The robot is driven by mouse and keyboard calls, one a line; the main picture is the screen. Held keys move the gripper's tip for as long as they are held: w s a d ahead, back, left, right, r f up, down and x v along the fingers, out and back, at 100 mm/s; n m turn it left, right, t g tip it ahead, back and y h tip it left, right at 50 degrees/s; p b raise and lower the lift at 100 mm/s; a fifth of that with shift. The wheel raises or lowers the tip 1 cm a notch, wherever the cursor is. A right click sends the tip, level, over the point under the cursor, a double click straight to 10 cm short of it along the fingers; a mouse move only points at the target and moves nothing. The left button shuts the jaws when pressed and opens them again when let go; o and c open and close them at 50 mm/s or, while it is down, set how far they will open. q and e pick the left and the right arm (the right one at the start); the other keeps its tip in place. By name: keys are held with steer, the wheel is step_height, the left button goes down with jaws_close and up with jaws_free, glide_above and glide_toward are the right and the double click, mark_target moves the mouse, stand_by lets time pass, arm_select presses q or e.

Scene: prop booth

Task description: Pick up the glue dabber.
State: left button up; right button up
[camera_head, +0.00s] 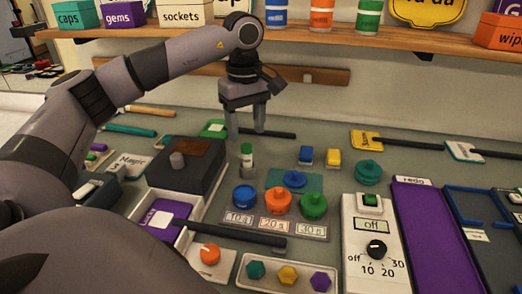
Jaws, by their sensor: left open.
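A small upright bottle with a green top and a white band (247,160) stands on the grey-green bench near the middle; it looks like the glue dabber, though no label on it can be read. My left gripper (246,130) is above it with its fingers pointing down. The fingers are apart, with nothing between them, and the bottle's top shows just below them. My right gripper is not in view.
Blue, orange and green round pots (277,201) stand in front. A dark-handled rod (268,134) lies behind. A timer panel (371,245) and purple tray (432,240) are at right.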

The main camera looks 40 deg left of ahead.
mark_target(246, 145)
arm_select(q)
step_height(246, 145, down, 7)
steer(key=shift+s+p, duration=0.1)
steer(key=shift+p, duration=0.2)
steer(key=shift+c, duration=0.3)
jaws_close()
